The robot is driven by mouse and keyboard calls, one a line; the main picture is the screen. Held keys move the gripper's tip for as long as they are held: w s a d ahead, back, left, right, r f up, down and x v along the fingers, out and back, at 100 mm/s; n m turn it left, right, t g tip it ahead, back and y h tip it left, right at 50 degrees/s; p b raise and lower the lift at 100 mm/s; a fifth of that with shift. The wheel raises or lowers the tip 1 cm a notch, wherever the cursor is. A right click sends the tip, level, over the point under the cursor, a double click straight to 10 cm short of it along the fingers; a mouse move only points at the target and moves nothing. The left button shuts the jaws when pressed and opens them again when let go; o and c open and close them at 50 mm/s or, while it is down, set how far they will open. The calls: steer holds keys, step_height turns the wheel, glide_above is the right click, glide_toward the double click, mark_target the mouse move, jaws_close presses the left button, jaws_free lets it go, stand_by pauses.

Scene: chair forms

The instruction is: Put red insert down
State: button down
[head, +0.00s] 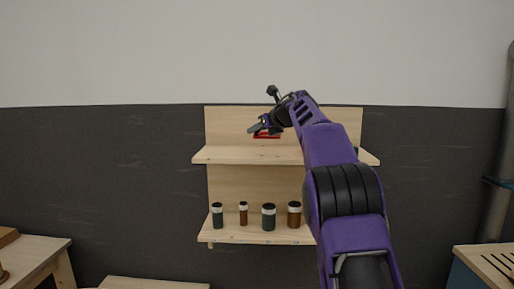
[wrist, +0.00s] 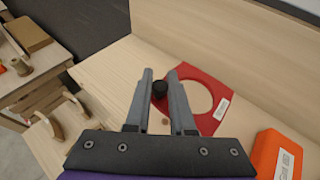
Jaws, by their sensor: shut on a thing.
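The red insert is a flat red plate with a large round hole, a white label and a black knob. It shows in the wrist view (wrist: 203,75) and as a thin red strip in the head view (head: 267,136). My gripper (wrist: 160,84) is shut on the black knob, with one grey finger on each side. In the head view my gripper (head: 257,127) and the insert are over the upper shelf (head: 235,154), in front of its back panel. The insert appears a little above the board. The fingers hide part of its near edge.
An orange box (wrist: 277,155) with a label is close to the right of the insert. Dark and brown jars (head: 268,217) stand on the lower shelf. Wooden handles (wrist: 70,115) and a side table (wrist: 28,75) are at left. Bare board lies left of the insert.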

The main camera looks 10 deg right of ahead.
mark_target(256, 156)
steer(key=shift+f, duration=2.8)
steer(key=shift+f, duration=0.1)
steer(key=c, duration=0.8)
jaws_free()
steer(key=shift+o, duration=0.2)
steer(key=shift+s, duration=0.1)
steer(key=b+v, duration=0.1)
steer(key=v, duration=1.1)
steer(key=shift+b, duration=0.4)
